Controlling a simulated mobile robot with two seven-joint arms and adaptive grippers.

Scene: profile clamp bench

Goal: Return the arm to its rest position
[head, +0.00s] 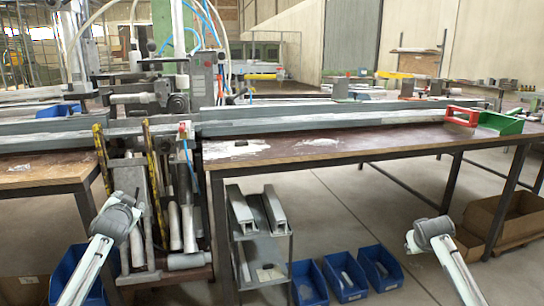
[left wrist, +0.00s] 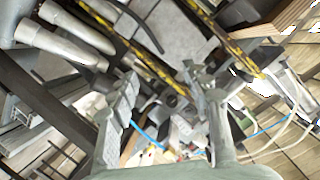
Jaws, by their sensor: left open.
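My left arm (head: 100,245) comes in at the lower left of the head view, in front of the clamp bench. My right arm (head: 444,255) comes in at the lower right, in front of the table's legs. Behind the fingers are the bench's yellow-and-black striped bars (left wrist: 145,62) and grey cylinders (left wrist: 62,40).
The clamp machine (head: 160,125) stands at the left, beside a long brown table (head: 290,150) carrying a grey profile (head: 330,118). Blue bins (head: 345,277) and a shelf (head: 262,260) stand below. Floor between shows clear.

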